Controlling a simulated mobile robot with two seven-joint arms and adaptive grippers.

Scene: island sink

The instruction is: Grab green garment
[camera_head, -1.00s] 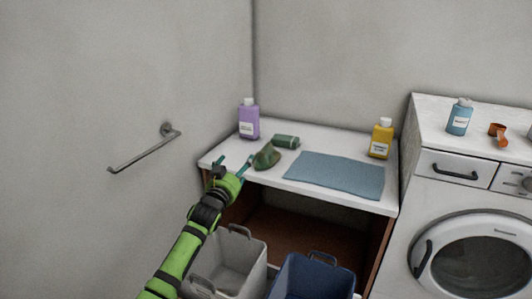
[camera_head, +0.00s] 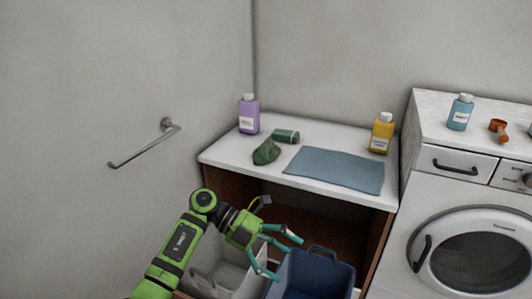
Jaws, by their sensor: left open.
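A crumpled green garment (camera_head: 267,152) lies on the left part of the white counter (camera_head: 228,153). A rolled green cloth (camera_head: 285,136) lies just behind it to the right. My left gripper (camera_head: 288,257) is open and empty. It is in front of the counter, below the level of its top, over the grey bin and the near edge of the blue bin. It is well apart from the green garment. My right gripper is not in view.
A blue cloth (camera_head: 335,170) lies flat on the counter. A purple bottle (camera_head: 249,115) and a yellow bottle (camera_head: 381,134) stand at the back. A grey bin (camera_head: 215,282) and a blue bin (camera_head: 318,277) stand below. A washing machine (camera_head: 470,210) is at right.

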